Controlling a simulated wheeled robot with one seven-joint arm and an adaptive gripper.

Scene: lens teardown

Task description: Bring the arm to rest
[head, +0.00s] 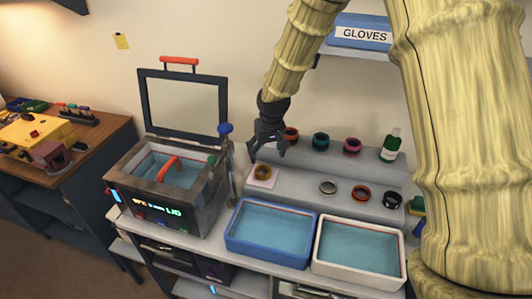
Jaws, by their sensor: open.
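My gripper (267,149) is dark and hangs at the end of my pale yellow arm, in the middle of the head view. It is open, with its fingers pointing down, and I see nothing held between them. It appears above or in front of the stepped shelf, over a brass-coloured ring (263,173) on a pale square pad. I cannot tell the exact gap between them. A red-orange ring (291,135) shows just right of the gripper.
An open-lidded bath machine (150,203) stands left, its lid (183,75) upright. A blue tray (236,245) and a white tray (400,272) hold liquid in front. Several rings and a green bottle (391,147) stand on the shelf. A glove box (362,33) is above.

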